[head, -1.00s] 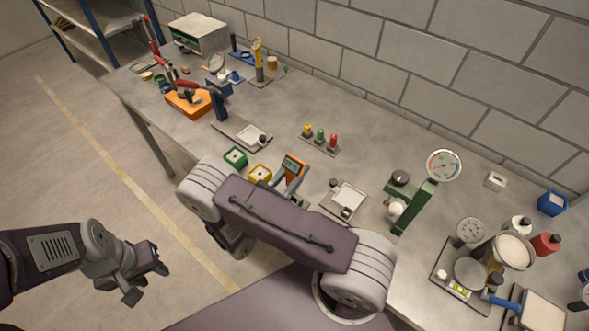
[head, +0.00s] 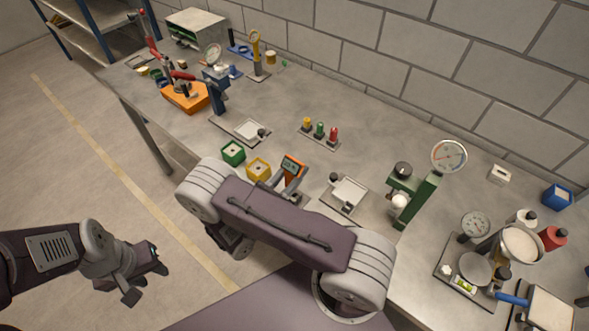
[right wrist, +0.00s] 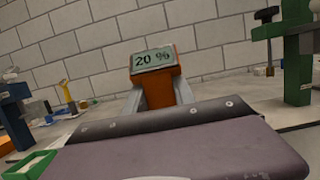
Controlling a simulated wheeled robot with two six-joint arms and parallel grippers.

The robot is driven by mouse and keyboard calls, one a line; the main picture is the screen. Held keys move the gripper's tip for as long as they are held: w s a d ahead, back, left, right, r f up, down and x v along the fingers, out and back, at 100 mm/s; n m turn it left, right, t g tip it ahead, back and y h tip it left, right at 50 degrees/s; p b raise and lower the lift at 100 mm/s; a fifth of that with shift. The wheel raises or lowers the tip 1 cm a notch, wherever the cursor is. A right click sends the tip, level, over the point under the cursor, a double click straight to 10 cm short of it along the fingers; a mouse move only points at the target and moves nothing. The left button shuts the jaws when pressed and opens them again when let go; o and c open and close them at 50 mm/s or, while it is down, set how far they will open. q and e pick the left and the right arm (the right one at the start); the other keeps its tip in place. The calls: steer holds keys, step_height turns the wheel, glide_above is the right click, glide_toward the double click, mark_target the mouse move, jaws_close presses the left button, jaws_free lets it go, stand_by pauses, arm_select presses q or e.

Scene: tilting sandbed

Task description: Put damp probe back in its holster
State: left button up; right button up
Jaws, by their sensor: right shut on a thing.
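The damp probe (head: 291,167) is orange with a dark display. In the right wrist view the probe (right wrist: 157,88) faces me and its display reads 20 %. My right gripper (head: 287,183) is shut on it; the fingers (right wrist: 157,103) lie on both sides of its body. The probe is above the bench front, beside the yellow box; its lower end is hidden. I cannot tell for sure which thing is the holster; a blue block (head: 557,197) and a small white block with a dark slot (head: 500,174) stand at the far right. My left gripper (head: 147,282) is open and empty, off the bench.
A green box (head: 233,153) and yellow box (head: 258,169) lie left of the probe. A tray plate (head: 346,196) and green press stand (head: 424,196) are to its right. Coloured pegs (head: 320,131) stand behind. Bare bench (head: 385,146) lies between pegs and gauge.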

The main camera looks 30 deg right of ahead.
steer(key=shift+f, duration=0.1)
stand_by(0.4)
steer(key=shift+f+b, duration=1.35)
steer(key=shift+f, duration=0.25)
steer(key=o, duration=1.2)
steer(key=b+v, duration=0.2)
steer(key=v, duration=0.7)
steer(key=shift+b, duration=0.4)
